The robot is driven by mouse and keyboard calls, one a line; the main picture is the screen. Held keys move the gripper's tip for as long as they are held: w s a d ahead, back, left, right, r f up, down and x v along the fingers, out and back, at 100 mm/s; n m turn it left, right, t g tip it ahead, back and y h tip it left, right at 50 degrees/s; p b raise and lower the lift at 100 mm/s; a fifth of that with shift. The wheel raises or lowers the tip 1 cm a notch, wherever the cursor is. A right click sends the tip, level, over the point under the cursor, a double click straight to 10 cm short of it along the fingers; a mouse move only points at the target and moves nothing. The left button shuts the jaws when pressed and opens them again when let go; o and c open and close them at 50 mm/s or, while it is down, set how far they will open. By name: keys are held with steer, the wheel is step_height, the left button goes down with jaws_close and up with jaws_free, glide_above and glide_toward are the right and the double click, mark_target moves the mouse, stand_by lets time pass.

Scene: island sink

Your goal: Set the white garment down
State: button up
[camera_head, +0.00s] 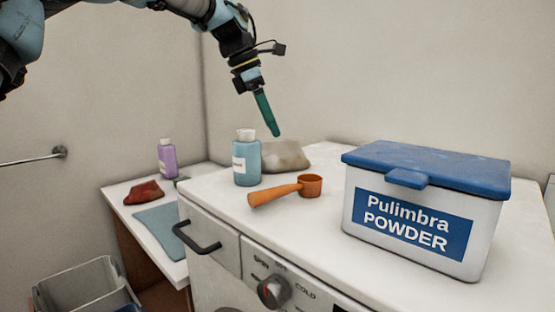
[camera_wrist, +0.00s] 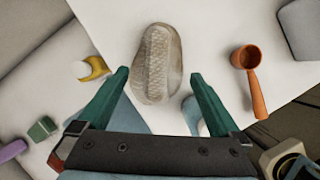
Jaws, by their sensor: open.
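The white garment, a crumpled off-white lump (camera_head: 286,157), lies on the white washer top (camera_head: 325,210) behind the blue bottle. It also shows in the wrist view (camera_wrist: 158,60), ahead of and between the fingertips. My gripper (camera_head: 273,132) hangs above the garment, pointing down. In the wrist view my gripper (camera_wrist: 160,75) has its two green fingers spread, with nothing held between them. A gap between the fingertips and the garment shows in the head view.
A blue bottle (camera_head: 247,160), an orange scoop (camera_head: 283,190) and a blue-lidded powder box (camera_head: 410,215) stand on the washer. The lower side counter holds a purple bottle (camera_head: 168,158), red cloth (camera_head: 144,192) and blue cloth (camera_head: 163,225). A grey bin (camera_head: 85,285) is below.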

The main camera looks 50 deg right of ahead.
mark_target(283, 142)
steer(key=shift+x, duration=1.25)
steer(key=x, duration=0.1)
steer(key=p+x, duration=0.2)
steer(key=x, duration=0.1)
steer(key=shift+s+d+r, duration=0.1)
steer(key=shift+s+d, duration=0.2)
steer(key=shift+d+f, duration=0.15)
steer(key=shift+f, duration=0.35)
